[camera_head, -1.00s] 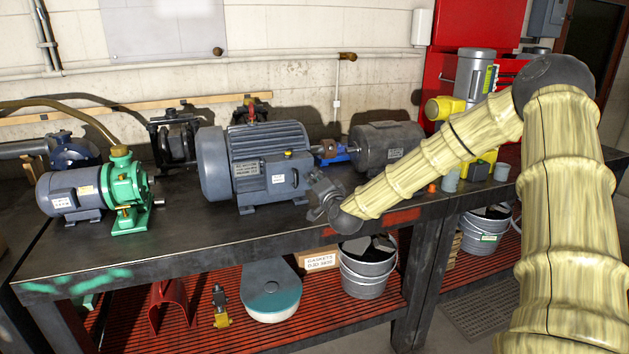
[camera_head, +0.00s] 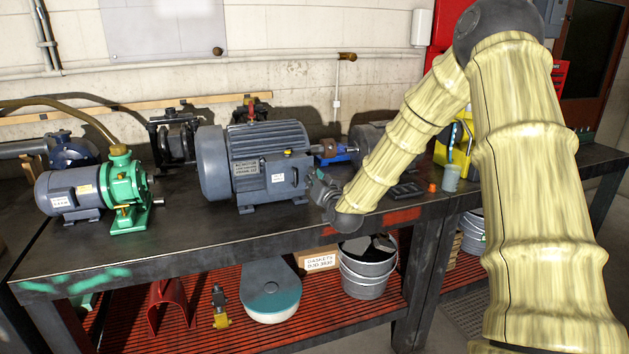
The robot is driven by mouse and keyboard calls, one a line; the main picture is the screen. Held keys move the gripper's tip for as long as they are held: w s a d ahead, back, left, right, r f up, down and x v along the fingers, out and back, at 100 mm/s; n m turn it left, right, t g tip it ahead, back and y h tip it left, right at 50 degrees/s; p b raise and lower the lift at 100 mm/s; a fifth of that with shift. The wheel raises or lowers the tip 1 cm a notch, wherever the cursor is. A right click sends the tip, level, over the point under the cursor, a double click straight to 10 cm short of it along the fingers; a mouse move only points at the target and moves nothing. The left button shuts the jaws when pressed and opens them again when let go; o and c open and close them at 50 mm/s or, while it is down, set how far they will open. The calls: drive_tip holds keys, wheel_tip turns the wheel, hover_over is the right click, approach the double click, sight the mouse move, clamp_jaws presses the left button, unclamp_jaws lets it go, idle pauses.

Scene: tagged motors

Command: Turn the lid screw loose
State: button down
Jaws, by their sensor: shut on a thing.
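The large grey motor (camera_head: 222,165) stands on the bench, with a terminal box (camera_head: 288,176) on the side facing me. The box carries a small white tag, and its lid looks closed. My gripper (camera_head: 314,184) is at the right end of this box, its fingers pointing left toward it. The fingers look shut, and the lid screw between them is too small and too covered to make out. My forearm comes down steeply from the upper right to the wrist.
A green pump with a grey motor (camera_head: 125,184) stands left on the bench. Behind my arm are another dark motor (camera_head: 367,141) and a yellow thing (camera_head: 452,158). A bucket (camera_head: 366,270) sits on the red lower shelf. The bench front before the motor is clear.

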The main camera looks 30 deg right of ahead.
drive_tip(key=shift+w+r+n+b, duration=0.15)
drive_tip(key=shift+n+b, duration=0.25)
drive_tip(key=shift+n, duration=1.4)
drive_tip(key=shift+r, duration=0.1)
drive_tip(key=c, duration=1.3)
unclamp_jaws()
drive_tip(key=shift+c, duration=0.2)
drive_tip(key=shift+f, duration=0.2)
drive_tip(key=v, duration=1.2)
